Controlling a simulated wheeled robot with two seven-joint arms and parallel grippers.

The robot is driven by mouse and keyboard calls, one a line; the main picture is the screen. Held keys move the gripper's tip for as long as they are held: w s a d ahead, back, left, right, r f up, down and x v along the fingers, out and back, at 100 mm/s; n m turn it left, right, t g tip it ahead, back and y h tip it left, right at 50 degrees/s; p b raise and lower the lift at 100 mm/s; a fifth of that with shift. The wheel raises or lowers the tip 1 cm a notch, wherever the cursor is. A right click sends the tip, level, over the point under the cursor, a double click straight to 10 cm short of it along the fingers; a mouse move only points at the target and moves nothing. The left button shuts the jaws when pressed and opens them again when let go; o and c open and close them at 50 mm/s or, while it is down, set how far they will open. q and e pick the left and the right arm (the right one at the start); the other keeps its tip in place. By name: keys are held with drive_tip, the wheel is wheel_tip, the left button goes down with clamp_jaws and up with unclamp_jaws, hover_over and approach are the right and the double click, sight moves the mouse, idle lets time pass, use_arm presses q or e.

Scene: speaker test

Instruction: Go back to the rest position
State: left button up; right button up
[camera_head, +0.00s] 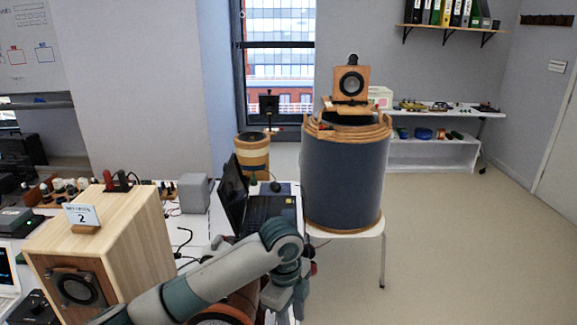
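My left arm comes in from the lower left and bends down at its wrist. My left gripper (289,298) points down at the bottom middle, in front of the white table's near right end. Its fingers are partly hidden and small, so I cannot tell whether it is open or shut, or whether it holds anything. A brown rounded object (238,304) shows partly behind and below the arm; I cannot tell if they touch. My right gripper is not in view.
A wooden speaker box (120,240) with a sign stands left of the arm. An open laptop (262,208) lies behind the wrist. A large blue-grey drum (343,180) with a small speaker (351,84) on top stands on a white stand. The floor (470,240) at right is clear.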

use_arm(q)
drive_tip(key=s+a+f+n+t+h, duration=0.2)
drive_tip(key=s+f+n+h, duration=0.2)
drive_tip(key=s+f+n, duration=0.75)
drive_tip(key=s+a+f+n+t+y, duration=0.1)
drive_tip(key=s+a+f+n+y, duration=0.3)
drive_tip(key=s+a, duration=0.65)
drive_tip(key=s+a+f+n+t+y, duration=0.1)
drive_tip(key=s+a+f+n, duration=0.1)
drive_tip(key=s+a+n, duration=0.7)
wheel_tip(320, 180, down, 28)
drive_tip(key=s+a+m+g, duration=0.2)
drive_tip(key=m, duration=0.1)
drive_tip(key=s+a+f+g, duration=0.1)
drive_tip(key=s+a+f, duration=0.2)
drive_tip(key=s+f, duration=1.4)
drive_tip(key=shift+s+f, duration=0.4)
